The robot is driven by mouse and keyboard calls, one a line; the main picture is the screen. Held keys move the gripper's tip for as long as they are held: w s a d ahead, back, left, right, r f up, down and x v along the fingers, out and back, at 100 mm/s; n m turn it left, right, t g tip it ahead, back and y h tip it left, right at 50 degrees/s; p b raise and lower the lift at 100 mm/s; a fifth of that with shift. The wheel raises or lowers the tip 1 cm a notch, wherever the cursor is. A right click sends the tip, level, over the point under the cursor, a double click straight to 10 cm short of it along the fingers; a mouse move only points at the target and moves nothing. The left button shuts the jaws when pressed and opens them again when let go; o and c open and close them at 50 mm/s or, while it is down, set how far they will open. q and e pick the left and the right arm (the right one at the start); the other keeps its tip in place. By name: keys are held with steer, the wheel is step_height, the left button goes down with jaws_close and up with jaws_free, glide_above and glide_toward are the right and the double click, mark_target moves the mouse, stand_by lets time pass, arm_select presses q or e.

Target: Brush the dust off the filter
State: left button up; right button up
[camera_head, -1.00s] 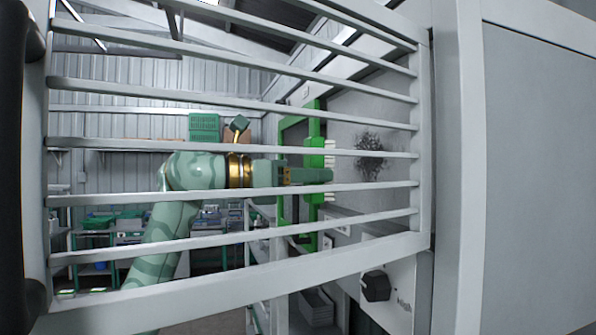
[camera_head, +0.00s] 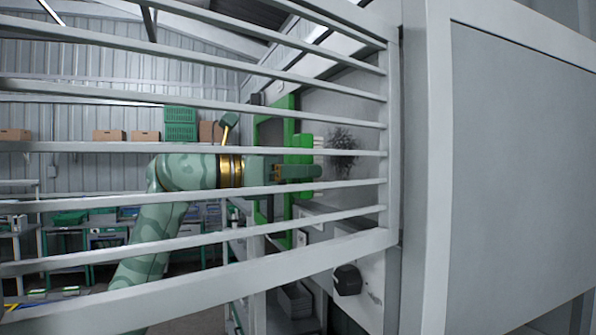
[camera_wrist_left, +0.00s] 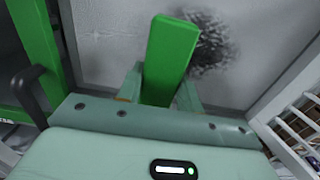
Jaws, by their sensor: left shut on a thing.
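My left gripper (camera_head: 300,172) is shut on a green brush (camera_head: 300,142) with pale bristles, seen through the slats in the head view. The brush's green back (camera_wrist_left: 170,50) stands between the fingers (camera_wrist_left: 158,92) in the left wrist view. The bristles point right, toward the grey filter (camera_head: 350,100). A dark, speckled dust patch (camera_head: 343,141) lies on the filter, just right of the bristle tips. In the left wrist view the dust (camera_wrist_left: 210,42) is partly hidden behind the brush. I cannot tell whether the bristles touch the filter. My right gripper is not in view.
A pale slatted panel (camera_head: 200,148) crosses the head view in front of my left arm. A green frame (camera_head: 290,108) stands left of the filter. A dark knob (camera_head: 347,280) sits below it. A large grey cabinet panel (camera_head: 520,170) fills the right.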

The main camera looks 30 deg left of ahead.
arm_select(q)
steer(key=shift+p+x, duration=0.45)
steer(key=shift+x, duration=0.55)
steer(key=shift+s+d, duration=0.1)
steer(key=shift+s, duration=0.05)
